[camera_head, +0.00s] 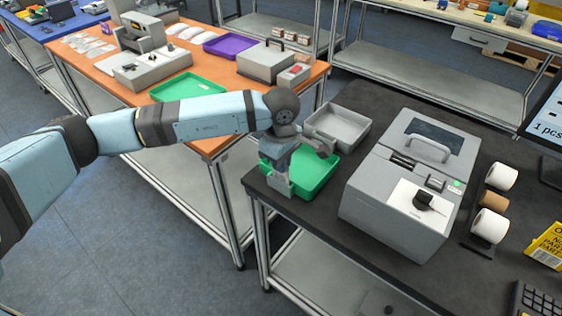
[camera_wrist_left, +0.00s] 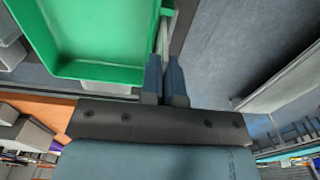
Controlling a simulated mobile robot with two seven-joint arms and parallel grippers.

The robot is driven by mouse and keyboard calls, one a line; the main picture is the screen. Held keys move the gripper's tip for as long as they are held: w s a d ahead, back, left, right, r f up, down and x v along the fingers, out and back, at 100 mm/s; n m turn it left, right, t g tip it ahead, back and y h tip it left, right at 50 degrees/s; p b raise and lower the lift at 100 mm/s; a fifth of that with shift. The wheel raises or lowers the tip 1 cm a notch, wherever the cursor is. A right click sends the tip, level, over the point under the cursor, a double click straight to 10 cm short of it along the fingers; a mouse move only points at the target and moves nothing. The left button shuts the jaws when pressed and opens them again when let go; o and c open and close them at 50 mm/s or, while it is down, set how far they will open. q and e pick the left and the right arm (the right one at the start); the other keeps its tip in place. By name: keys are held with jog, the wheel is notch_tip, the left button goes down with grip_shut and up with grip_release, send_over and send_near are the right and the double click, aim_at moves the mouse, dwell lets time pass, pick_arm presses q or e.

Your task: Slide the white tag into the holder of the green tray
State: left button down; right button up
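The green tray (camera_head: 314,172) sits at the near left corner of the dark table, and its inside fills the upper left of the left wrist view (camera_wrist_left: 100,40). My left gripper (camera_head: 281,186) points down at the tray's near left side. In the left wrist view its two fingers (camera_wrist_left: 164,75) are close together beside the tray's wall. A thin pale strip (camera_wrist_left: 163,38) shows edge-on just past the fingertips; I cannot tell whether it is the white tag or the tray's holder, or whether the fingers grip it. My right gripper is not in view.
A grey tray (camera_head: 338,130) stands behind the green tray. A large grey machine (camera_head: 395,210) stands to the right, with label rolls (camera_head: 490,226) beyond. An orange table (camera_head: 215,72) with another green tray (camera_head: 187,88) lies behind my left arm. The floor at left is clear.

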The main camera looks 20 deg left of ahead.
pick_arm(q)
jog(key=c, duration=1.3)
grip_release()
jog(key=shift+o, duration=0.2)
jog(key=shift+r, duration=0.3)
notch_tip(320, 180, up, 13)
jog(key=shift+b, duration=0.45)
jog(key=shift+r, duration=0.1)
